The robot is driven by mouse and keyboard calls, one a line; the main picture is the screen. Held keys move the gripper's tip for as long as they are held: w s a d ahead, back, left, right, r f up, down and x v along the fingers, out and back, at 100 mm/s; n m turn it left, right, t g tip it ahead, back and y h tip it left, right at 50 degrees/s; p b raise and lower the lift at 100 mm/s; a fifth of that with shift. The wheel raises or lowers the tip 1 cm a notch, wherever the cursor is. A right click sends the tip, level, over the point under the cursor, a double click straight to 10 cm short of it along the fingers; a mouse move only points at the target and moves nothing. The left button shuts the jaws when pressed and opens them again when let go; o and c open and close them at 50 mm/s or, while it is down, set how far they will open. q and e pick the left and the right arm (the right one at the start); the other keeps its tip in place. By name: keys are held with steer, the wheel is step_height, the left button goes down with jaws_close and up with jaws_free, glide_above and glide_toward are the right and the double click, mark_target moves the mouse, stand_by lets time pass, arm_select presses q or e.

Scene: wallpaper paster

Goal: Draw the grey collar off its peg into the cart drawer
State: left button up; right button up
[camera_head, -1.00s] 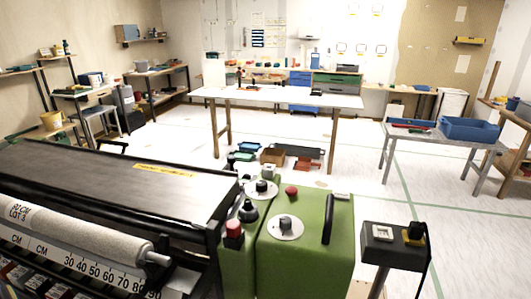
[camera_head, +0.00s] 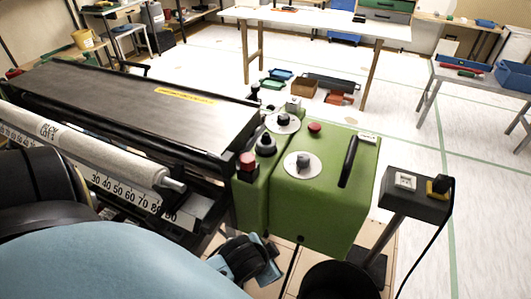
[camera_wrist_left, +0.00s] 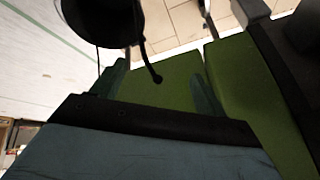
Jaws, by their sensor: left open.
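I cannot make out the grey collar, its peg or the cart drawer for certain in either view. A grey knob (camera_head: 303,160) on a white disc sits on top of the green machine housing (camera_head: 335,200). My left gripper (camera_head: 247,258) is low in front of the housing, partly hidden by my blue arm. In the left wrist view its two fingers are apart with nothing between them (camera_wrist_left: 160,80); the green housing (camera_wrist_left: 165,95) lies beyond. My right gripper does not show.
A black round bin (camera_head: 340,282) stands below the housing; it also shows in the wrist view (camera_wrist_left: 100,22). A black control box (camera_head: 415,193) on a post is to the right. A paper roll (camera_head: 90,148) lies along the machine's left.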

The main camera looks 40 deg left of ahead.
arm_select(q)
steer(key=w+d+r+m+t+h, duration=0.1)
steer(key=w+r+m+t, duration=0.6)
steer(key=r, duration=0.6)
steer(key=w+d+r+m+t, duration=0.15)
steer(key=w+r+t, duration=0.25)
steer(key=w+r, duration=0.7)
steer(key=w+d+r+m+t+h, duration=0.2)
steer(key=d+r+m+h, duration=0.5)
steer(key=r+m+h, duration=0.75)
steer(key=m+g+y, duration=1.5)
steer(key=m+g, duration=0.4)
steer(key=m, duration=1.1)
glide_above(266, 133)
step_height(266, 133, down, 6)
step_height(266, 133, down, 13)
steer(key=shift+f+b, duration=0.1)
steer(key=shift+b, duration=0.35)
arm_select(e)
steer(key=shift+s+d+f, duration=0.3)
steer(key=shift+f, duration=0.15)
